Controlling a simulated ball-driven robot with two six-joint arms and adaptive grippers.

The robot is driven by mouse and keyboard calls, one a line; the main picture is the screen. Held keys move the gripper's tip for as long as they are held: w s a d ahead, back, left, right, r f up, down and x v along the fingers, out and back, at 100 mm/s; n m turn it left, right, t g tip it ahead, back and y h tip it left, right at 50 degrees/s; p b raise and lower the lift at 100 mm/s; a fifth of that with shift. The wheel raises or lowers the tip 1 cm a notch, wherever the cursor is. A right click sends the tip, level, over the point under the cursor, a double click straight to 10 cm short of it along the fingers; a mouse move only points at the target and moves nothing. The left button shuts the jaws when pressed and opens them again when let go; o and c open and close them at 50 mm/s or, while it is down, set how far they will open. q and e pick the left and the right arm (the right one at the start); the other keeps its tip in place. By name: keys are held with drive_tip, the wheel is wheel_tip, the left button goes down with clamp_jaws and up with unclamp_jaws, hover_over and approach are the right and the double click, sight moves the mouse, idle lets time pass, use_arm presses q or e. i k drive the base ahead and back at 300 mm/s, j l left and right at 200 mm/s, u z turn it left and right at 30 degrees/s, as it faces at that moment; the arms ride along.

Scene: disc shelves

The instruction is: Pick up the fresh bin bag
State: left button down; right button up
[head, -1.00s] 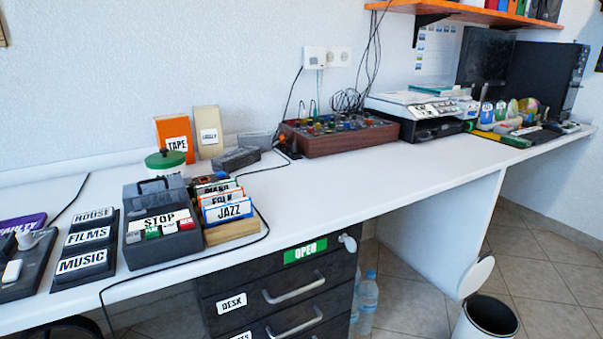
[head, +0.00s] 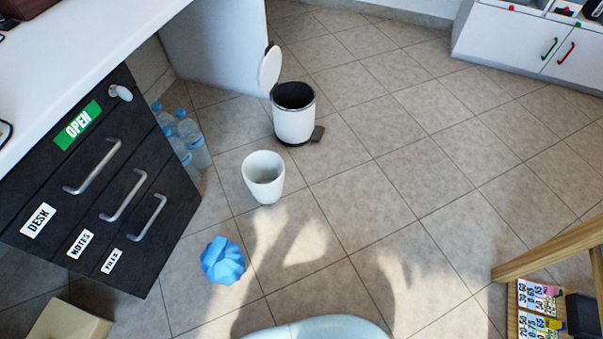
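A crumpled blue bag (head: 223,261) lies on the tiled floor in the head view, left of centre and in front of the drawers. It looks like a bin bag; I cannot tell from this view whether it is fresh. A white open bin (head: 263,177) without a lid stands just behind it and looks empty. A white pedal bin (head: 293,113) with its round lid raised stands farther back. Neither of my grippers shows in this view.
A dark drawer cabinet (head: 105,190) under the white desk (head: 70,50) stands on the left. Water bottles (head: 190,140) stand beside it. A pale blue rounded thing (head: 320,329) is at the bottom edge. A wooden frame (head: 550,250) is at the right. The middle floor is clear.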

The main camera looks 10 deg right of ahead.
sight(263, 171)
drive_tip(key=u, duration=0.8)
drive_tip(key=i+l+u, duration=0.1)
drive_tip(key=l+u, duration=1.35)
drive_tip(key=k+l, duration=0.1)
drive_tip(key=l, duration=0.3)
drive_tip(key=k+l+u, duration=0.1)
drive_tip(key=l, duration=0.35)
drive_tip(key=k+l, duration=0.1)
drive_tip(key=l, duration=0.3)
drive_tip(key=k+l+u, duration=0.1)
drive_tip(key=l, duration=0.3)
